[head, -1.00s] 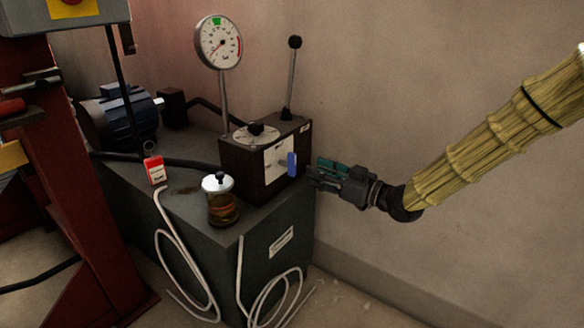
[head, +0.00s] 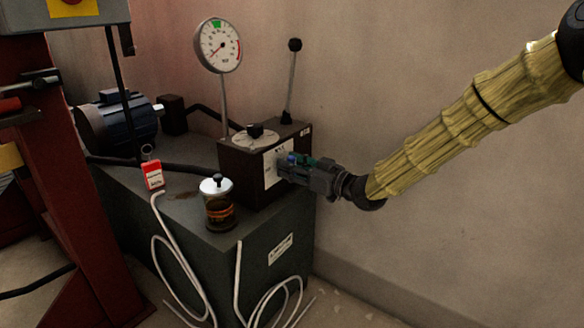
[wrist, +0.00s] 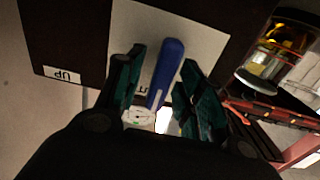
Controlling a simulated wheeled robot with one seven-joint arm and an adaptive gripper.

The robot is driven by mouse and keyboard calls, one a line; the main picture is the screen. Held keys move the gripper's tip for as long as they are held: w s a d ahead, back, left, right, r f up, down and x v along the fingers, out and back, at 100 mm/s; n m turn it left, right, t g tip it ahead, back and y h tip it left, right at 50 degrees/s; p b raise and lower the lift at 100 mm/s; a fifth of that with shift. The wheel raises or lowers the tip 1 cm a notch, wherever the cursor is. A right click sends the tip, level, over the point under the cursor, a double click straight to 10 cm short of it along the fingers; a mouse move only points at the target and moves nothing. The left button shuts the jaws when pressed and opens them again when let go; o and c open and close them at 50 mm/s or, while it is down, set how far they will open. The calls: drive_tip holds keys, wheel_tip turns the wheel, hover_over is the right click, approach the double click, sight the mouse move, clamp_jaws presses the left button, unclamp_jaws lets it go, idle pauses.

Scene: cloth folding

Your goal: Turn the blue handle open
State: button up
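The blue handle (wrist: 166,72) is on the white plate (wrist: 205,38) on the front of a dark box (head: 233,166). In the wrist view my gripper (wrist: 162,78) is open, with one green-padded finger on each side of the handle. A gap shows between the handle and each finger. In the head view my gripper (head: 290,163) is at the box front and hides most of the handle. Only a small bit of blue shows there.
A dial gauge (head: 218,45) and a black-knobbed lever (head: 292,80) rise by the box. White tubing (head: 170,262) hangs in front. The wall side is clear.

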clamp_jaws()
